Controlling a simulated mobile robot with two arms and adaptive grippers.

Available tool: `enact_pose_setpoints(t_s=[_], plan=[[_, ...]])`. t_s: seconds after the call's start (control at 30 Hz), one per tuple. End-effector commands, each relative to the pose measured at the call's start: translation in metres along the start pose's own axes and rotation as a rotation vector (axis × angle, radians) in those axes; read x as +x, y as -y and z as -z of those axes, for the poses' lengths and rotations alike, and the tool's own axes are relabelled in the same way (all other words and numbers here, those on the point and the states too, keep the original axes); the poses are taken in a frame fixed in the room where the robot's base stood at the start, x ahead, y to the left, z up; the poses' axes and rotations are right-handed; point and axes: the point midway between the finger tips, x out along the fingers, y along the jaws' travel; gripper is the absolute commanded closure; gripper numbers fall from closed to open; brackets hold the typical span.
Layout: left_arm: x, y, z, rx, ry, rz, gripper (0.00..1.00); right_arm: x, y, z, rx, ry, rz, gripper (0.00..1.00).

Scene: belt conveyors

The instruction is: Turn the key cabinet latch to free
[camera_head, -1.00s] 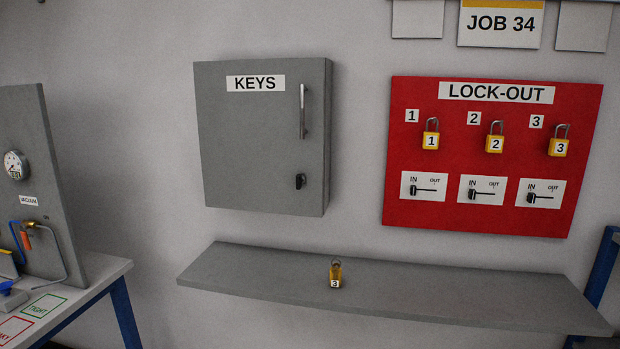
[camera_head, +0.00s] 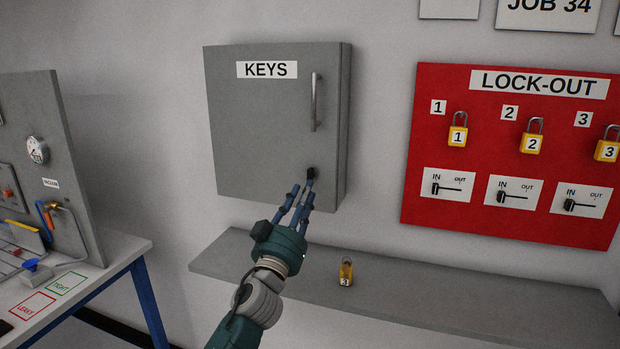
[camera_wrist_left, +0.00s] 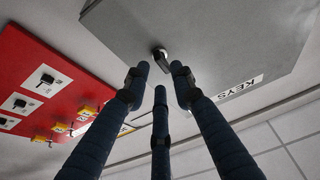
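The grey key cabinet (camera_head: 265,130), labelled KEYS, hangs shut on the wall. Its small dark latch (camera_head: 311,173) is low on the right of the door, below the upright handle (camera_head: 316,103). My left gripper (camera_head: 301,190) has its fingertips just in front of the latch, partly covering it, so its turned position is hard to tell. In the left wrist view the latch (camera_wrist_left: 161,58) shows just beyond the tips of the three blue fingers (camera_wrist_left: 159,78). The fingers are apart with nothing between them. Contact with the latch cannot be told. My right gripper is out of view.
The red LOCK-OUT board (camera_head: 425,115) with padlocks and switches is at the right. A bench (camera_head: 125,250) with a gauge panel stands at the left.

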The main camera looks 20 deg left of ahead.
Motion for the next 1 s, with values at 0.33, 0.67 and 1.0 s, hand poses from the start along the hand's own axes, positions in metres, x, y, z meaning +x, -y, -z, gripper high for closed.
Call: enact_pose_setpoints(t_s=[0.33, 0.67, 1.0], plan=[[0.045, 0.0, 0.0, -0.001, 0.0, 0.0, 0.76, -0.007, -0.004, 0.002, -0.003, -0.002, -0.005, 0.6], [0.048, 0.0, -0.001, -0.001, 0.001, 0.0, 0.76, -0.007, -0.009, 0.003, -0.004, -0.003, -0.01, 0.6], [0.048, 0.0, -0.001, 0.002, 0.001, -0.001, 1.0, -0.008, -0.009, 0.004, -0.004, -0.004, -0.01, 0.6]])
